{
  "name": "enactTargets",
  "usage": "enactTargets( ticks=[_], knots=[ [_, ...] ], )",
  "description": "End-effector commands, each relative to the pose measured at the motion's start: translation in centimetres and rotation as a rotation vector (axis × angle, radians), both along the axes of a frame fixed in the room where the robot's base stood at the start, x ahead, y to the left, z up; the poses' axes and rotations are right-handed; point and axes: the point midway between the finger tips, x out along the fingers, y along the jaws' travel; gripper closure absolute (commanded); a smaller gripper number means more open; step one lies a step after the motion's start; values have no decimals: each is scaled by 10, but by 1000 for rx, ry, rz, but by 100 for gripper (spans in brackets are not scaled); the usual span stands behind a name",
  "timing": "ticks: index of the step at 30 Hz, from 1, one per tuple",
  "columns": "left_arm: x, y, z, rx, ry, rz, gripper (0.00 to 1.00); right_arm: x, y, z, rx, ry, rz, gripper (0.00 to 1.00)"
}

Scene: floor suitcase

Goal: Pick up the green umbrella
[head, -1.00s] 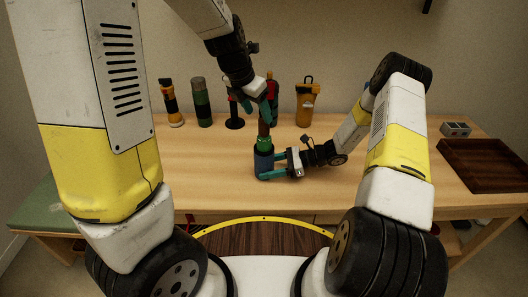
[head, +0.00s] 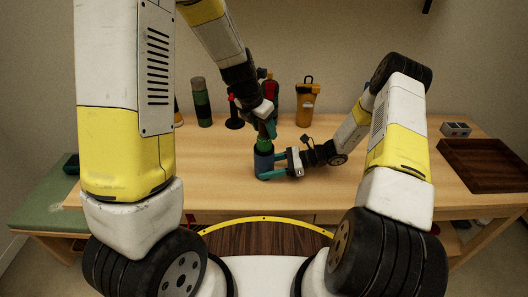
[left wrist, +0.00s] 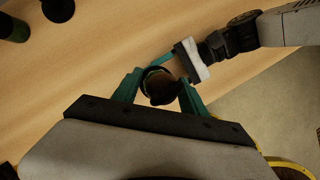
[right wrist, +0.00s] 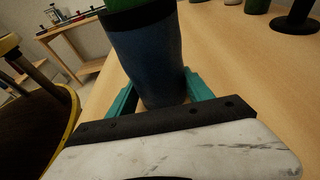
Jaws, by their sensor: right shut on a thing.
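The green umbrella (head: 264,145) stands upright on the table, its green part showing above a blue cylinder (head: 264,163). I cannot tell whether the cylinder is a separate sleeve. Its brown top (left wrist: 160,86) shows between the fingers in the left wrist view. My left gripper (head: 267,130) points down from above, open around this top with gaps beside it. My right gripper (head: 267,164) is low at the right side, shut on the blue cylinder, which also shows in the right wrist view (right wrist: 150,65).
Behind stand a green and black cylinder (head: 201,103), a black stand (head: 234,118), a red bottle (head: 271,87) and an orange bottle (head: 307,104). A wooden tray (head: 490,164) and a small grey box (head: 456,129) are at the right. The table's left side is clear.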

Motion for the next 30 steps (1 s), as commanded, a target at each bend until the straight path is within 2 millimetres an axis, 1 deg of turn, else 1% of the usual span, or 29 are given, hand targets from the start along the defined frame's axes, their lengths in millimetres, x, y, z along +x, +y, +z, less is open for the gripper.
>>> enactTargets(
  ticks=[1,5,6,7,17,20,23,25,29,30],
  knots=[
    [0,0,0,0,0,0,62,0,0,0,0,0,0,64],
    [0,0,0,0,0,0,87,0,0,0,0,0,0,64],
    [0,0,0,0,0,0,95,0,0,0,0,0,0,64],
    [0,0,0,0,0,0,100,0,0,0,0,0,0,64],
    [0,0,1,0,-1,-1,100,0,0,0,0,0,0,64],
    [0,-1,6,0,-3,-1,100,0,0,0,-1,0,0,64],
    [1,-1,19,0,-6,-4,100,0,0,0,-1,0,0,64],
    [1,-2,33,-2,-6,-3,100,0,0,0,-1,0,0,64],
    [1,-2,69,-2,-9,-5,100,0,0,0,-1,0,0,64],
    [1,-2,80,-3,-9,-4,100,0,0,0,-1,0,0,64]
  ],
)
